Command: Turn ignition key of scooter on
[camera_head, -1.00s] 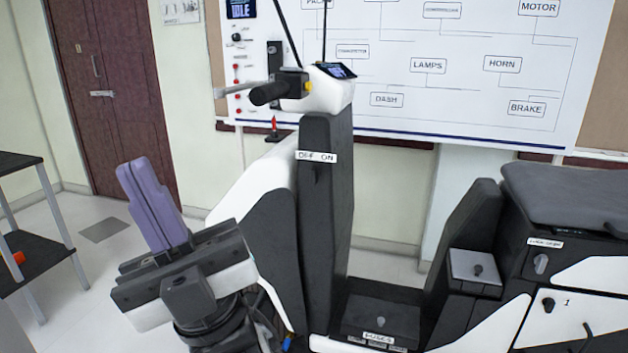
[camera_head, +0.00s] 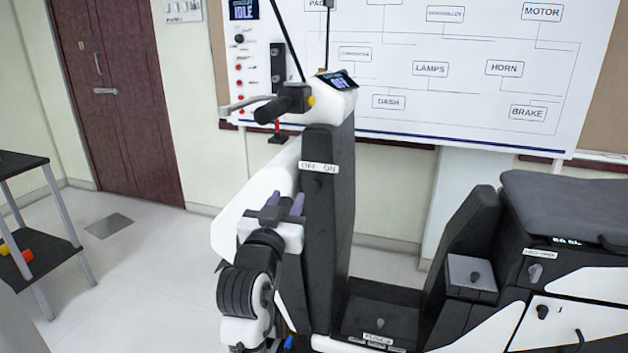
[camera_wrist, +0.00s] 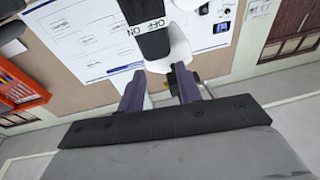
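The scooter's dark front column (camera_head: 330,230) stands in the middle of the head view, with a white "OFF ON" label (camera_head: 319,167) across its upper part. The ignition key cannot be made out clearly against the dark panel below the label. My gripper (camera_head: 284,203) is just left of the column and lower than the label. Its two purple fingers point up and stand apart, with nothing held. In the wrist view the fingers (camera_wrist: 160,88) are open with a gap between them. The label (camera_wrist: 146,28) shows rotated beyond the fingertips, on the dark column (camera_wrist: 156,44).
The handlebar grip (camera_head: 283,105) and white head of the scooter are above my gripper. The seat (camera_head: 570,205) and side panels are at right. A whiteboard diagram (camera_head: 430,100) hangs behind. A shelf (camera_head: 22,165) is at far left. Open floor lies left of the scooter.

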